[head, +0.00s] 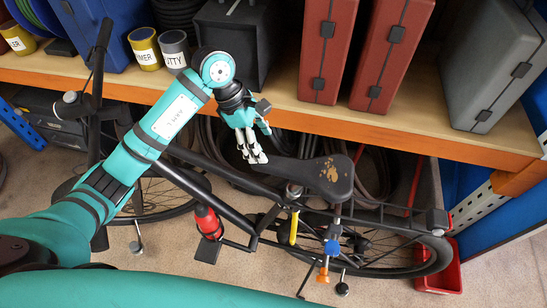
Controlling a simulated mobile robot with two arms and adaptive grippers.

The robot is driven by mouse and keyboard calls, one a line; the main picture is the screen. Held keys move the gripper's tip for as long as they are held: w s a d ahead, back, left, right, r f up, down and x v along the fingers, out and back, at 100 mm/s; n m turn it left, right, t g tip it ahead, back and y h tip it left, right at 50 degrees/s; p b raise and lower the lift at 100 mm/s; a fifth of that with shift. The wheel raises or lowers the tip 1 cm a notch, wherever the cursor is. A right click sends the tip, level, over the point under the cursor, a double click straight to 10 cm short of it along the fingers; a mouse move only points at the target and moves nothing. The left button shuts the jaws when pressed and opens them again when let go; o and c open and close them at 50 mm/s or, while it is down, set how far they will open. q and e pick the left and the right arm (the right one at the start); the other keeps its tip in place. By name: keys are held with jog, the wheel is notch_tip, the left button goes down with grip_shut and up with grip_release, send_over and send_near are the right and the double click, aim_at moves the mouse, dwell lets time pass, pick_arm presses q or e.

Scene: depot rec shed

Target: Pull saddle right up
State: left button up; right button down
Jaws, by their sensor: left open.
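The black saddle (318,176), with worn tan patches on its wide rear, sits on the dark bicycle (227,217) in front of the shelf. Its narrow nose points left. My left arm reaches in from the left, and my left gripper (252,156) is at the saddle's nose, pointing down, with its pale fingers open. Whether the fingers touch the nose I cannot tell. The seat post below the saddle is partly hidden among several small coloured parts. My right gripper is not in view.
A wooden-edged shelf (420,137) runs just behind the bicycle. It holds red cases (328,50), a grey case (490,60) and labelled tins (146,50). A red bottle (208,222) is on the frame. A red bin (447,277) stands at the lower right. Bare floor (160,240) lies in front.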

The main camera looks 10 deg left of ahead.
aim_at(273, 161)
pick_arm(q)
jog(key=p+x, duration=0.1)
jog(key=x, duration=0.6)
jog(key=shift+d+f, duration=0.25)
jog(key=shift+f, duration=0.35)
grip_shut()
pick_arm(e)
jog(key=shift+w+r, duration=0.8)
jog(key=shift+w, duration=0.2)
